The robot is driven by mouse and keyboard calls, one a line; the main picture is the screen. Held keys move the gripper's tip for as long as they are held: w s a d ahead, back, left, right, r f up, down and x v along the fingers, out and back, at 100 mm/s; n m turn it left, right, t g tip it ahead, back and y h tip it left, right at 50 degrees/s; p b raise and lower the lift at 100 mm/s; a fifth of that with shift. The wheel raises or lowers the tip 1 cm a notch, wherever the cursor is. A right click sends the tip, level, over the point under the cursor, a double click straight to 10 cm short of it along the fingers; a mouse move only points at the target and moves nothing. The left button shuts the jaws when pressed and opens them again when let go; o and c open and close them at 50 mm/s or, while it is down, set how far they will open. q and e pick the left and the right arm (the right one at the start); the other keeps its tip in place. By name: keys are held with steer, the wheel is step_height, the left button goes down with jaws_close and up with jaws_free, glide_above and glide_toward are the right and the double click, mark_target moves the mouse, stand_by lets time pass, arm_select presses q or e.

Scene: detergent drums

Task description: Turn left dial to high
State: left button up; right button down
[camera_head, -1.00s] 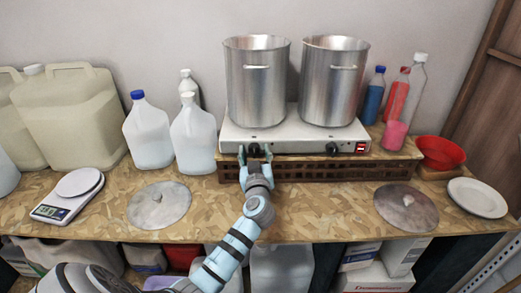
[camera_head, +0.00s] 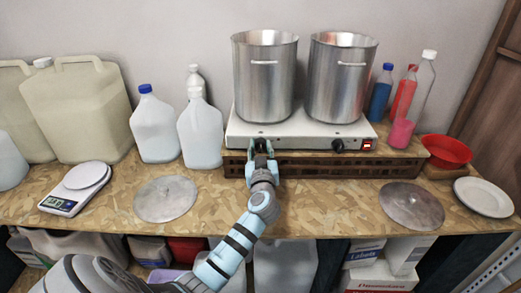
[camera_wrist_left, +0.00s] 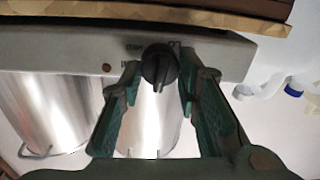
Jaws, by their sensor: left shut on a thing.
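A white double-burner hot plate (camera_head: 300,136) stands on a brown slatted crate, with two black dials on its front face. My left gripper (camera_head: 261,148) is at the left dial (camera_head: 260,144), which it partly hides in the head view. In the left wrist view, the picture is upside down and the left dial (camera_wrist_left: 160,65) is black with a raised grip bar. The fingertips of my left gripper (camera_wrist_left: 160,75) are shut on the dial from both sides. Small printed marks beside it are too blurred to read. The right dial (camera_head: 338,145) is free. My right gripper is out of view.
Two steel pots (camera_head: 265,80) (camera_head: 341,80) stand on the hot plate. White jugs (camera_head: 202,130) are close on the left. A red power switch (camera_head: 367,145) is at the right end. Flat metal lids (camera_head: 166,198) (camera_head: 411,205) lie on the wooden bench (camera_head: 310,210).

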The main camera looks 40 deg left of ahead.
arm_select(q)
steer(key=m, duration=0.3)
steer(key=shift+f+b, duration=0.2)
steer(key=shift+b, duration=0.2)
steer(key=m, duration=0.6)
steer(key=shift+d+m, duration=0.1)
steer(key=shift+m, duration=0.2)
steer(key=shift+f+m+t, duration=0.1)
steer(key=shift+m+t, duration=0.3)
steer(key=shift+m, duration=1.3)
steer(key=o, duration=1.2)
steer(key=shift+c, duration=0.2)
